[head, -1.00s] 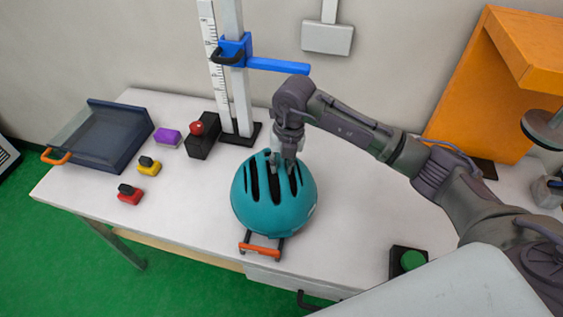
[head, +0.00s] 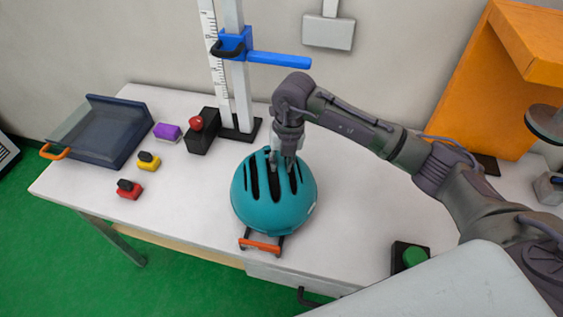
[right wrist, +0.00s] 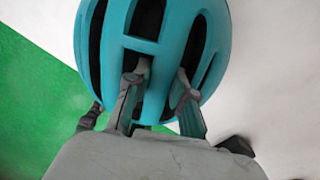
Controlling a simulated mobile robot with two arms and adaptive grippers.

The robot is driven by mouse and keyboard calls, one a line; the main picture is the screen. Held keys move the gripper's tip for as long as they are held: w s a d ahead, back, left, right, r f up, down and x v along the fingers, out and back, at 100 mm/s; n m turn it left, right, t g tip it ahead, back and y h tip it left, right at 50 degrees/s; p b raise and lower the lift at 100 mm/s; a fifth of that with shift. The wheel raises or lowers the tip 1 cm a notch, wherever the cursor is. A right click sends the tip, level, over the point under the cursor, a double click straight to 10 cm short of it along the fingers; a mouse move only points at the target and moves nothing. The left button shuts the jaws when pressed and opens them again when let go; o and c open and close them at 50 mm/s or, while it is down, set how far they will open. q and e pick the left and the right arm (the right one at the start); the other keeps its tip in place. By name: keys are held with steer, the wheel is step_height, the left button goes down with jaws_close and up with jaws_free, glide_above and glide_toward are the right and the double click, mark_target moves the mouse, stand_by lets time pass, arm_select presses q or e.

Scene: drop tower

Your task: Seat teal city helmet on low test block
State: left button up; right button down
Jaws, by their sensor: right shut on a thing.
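The teal city helmet (head: 274,205) is at the middle of the table, dome up, with dark vent slots. It also fills the upper part of the right wrist view (right wrist: 180,55). My right gripper (head: 283,165) comes down on the helmet's top from behind and is shut on it at the vents. Its two fingers (right wrist: 160,92) straddle a teal rib in the right wrist view. No test block shows clearly; the helmet hides what is under it, apart from an orange-red bar with dark ends (head: 260,246) at its front. My left gripper is not in view.
A drop tower with a blue arm (head: 280,61) stands behind the helmet. A dark tray (head: 105,140), purple, yellow and red weights (head: 129,189), and a red-button box (head: 201,135) are to the left. A green button (head: 414,258) is at front right, an orange cabinet (head: 500,90) behind.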

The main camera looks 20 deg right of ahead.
steer(key=shift+f, duration=0.15)
steer(key=c, duration=0.9)
jaws_free()
steer(key=c, duration=0.4)
steer(key=shift+o, duration=0.2)
steer(key=shift+r+p, duration=0.65)
steer(key=shift+r, duration=0.5)
steer(key=shift+r, duration=0.1)
